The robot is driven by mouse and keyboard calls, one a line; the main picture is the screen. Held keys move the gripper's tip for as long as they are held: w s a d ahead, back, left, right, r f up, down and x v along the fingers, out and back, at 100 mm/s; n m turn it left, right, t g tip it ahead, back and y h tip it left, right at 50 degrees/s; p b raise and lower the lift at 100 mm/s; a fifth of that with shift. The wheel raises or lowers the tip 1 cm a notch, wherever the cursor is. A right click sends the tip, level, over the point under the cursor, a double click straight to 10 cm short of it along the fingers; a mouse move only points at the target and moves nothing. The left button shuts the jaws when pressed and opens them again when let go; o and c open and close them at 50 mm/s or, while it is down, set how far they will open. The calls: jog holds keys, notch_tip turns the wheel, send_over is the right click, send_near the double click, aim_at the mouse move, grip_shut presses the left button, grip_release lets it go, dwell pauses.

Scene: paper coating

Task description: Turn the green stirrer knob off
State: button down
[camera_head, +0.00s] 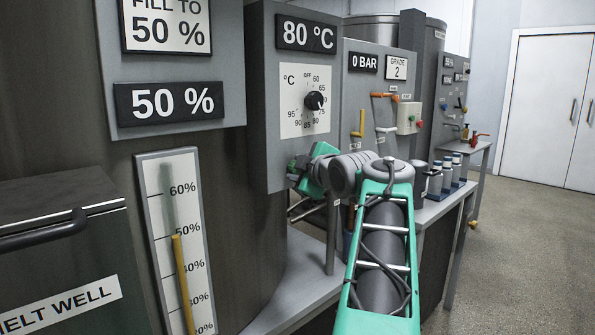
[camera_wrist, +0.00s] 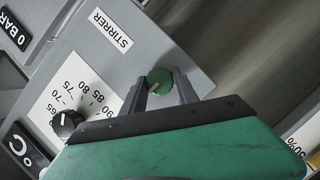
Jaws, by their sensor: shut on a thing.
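The green stirrer knob (camera_wrist: 160,78) shows in the wrist view on a grey panel, near the lower end of the STIRRER label (camera_wrist: 110,29). My gripper (camera_wrist: 161,86) has one finger on each side of the knob and is shut on it. A short pale mark shows on the knob's face; I cannot tell which setting it points to. In the head view my gripper (camera_head: 294,170) is at the lower part of the grey panel (camera_head: 266,100), below the temperature dial. The knob is mostly hidden there by my gripper and wrist.
The black temperature dial (camera_head: 314,101) sits close above my gripper, pointing near 75 to 80, and it also shows in the wrist view (camera_wrist: 67,124). Several bottles (camera_head: 447,173) stand on the counter beyond.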

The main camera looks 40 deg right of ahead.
jog(key=c, duration=0.9)
grip_release()
jog(key=shift+c, duration=0.2)
jog(key=v, duration=0.7)
jog(key=shift+s+p, duration=0.35)
jog(key=shift+p, duration=0.05)
jog(key=shift+a, duration=0.15)
